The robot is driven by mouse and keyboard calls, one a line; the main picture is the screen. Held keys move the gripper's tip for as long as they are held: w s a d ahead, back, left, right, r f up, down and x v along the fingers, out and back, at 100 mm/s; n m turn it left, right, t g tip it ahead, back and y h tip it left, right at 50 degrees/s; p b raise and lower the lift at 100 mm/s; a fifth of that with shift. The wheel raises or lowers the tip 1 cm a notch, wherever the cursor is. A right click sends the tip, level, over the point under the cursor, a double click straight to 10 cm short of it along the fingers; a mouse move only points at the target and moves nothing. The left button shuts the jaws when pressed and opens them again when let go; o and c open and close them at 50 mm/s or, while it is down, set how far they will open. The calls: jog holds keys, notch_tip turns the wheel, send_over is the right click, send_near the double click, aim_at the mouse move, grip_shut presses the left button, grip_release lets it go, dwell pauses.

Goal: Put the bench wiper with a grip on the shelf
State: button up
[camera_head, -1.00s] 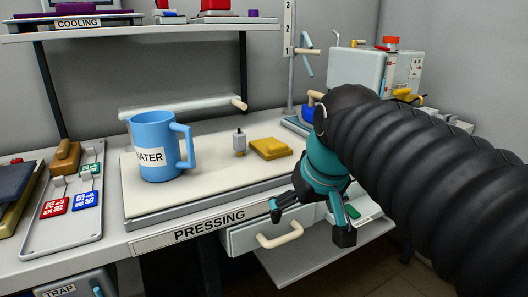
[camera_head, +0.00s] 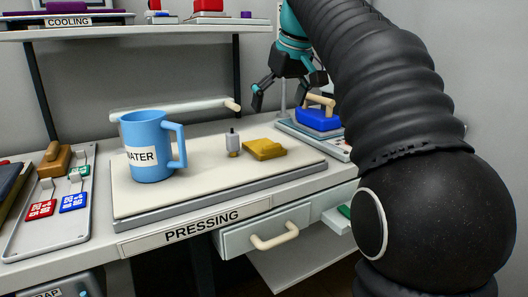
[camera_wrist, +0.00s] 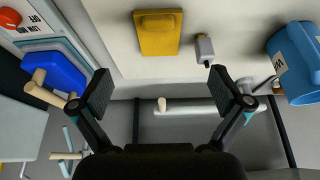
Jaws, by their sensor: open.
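My gripper (camera_head: 281,98) is open and empty, raised above the back of the bench, left of the blue block. In the wrist view the open fingers (camera_wrist: 163,95) are apart, with the wooden grip just outside the left finger. The shelf (camera_head: 150,32) runs above the bench at the upper left, with a COOLING label and several items on it.
A drawer (camera_head: 265,230) is below the bench front. A tray (camera_head: 50,235) lies at left.

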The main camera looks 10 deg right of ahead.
jog(key=b, duration=0.1)
send_near(267, 142)
jog(key=s+f, duration=0.1)
jog(key=s+a+f, duration=0.1)
jog(key=s, duration=0.1)
jog(key=shift+s+a+f, duration=0.15)
jog(key=shift+a, duration=0.1)
jog(key=shift+w+b+x, duration=0.15)
jog(key=shift+b+x, duration=0.25)
jog(key=shift+x, duration=1.1)
jog(key=shift+w+b+x, duration=0.15)
jog(key=shift+b+x, duration=0.2)
jog(key=shift+x, duration=1.15)
jog(key=c, duration=1.1)
jog(key=shift+r, duration=0.25)
notch_tip(267, 142, up, 4)
jog(key=shift+r+p, duration=0.15)
jog(key=shift+p, duration=0.7)
jog(key=s+d+r, duration=0.6)
jog(key=s, duration=0.3)
jog(key=shift+s+d+r+p, duration=0.2)
jog(key=shift+s+r+p, duration=0.1)
jog(key=shift+s, duration=0.1)
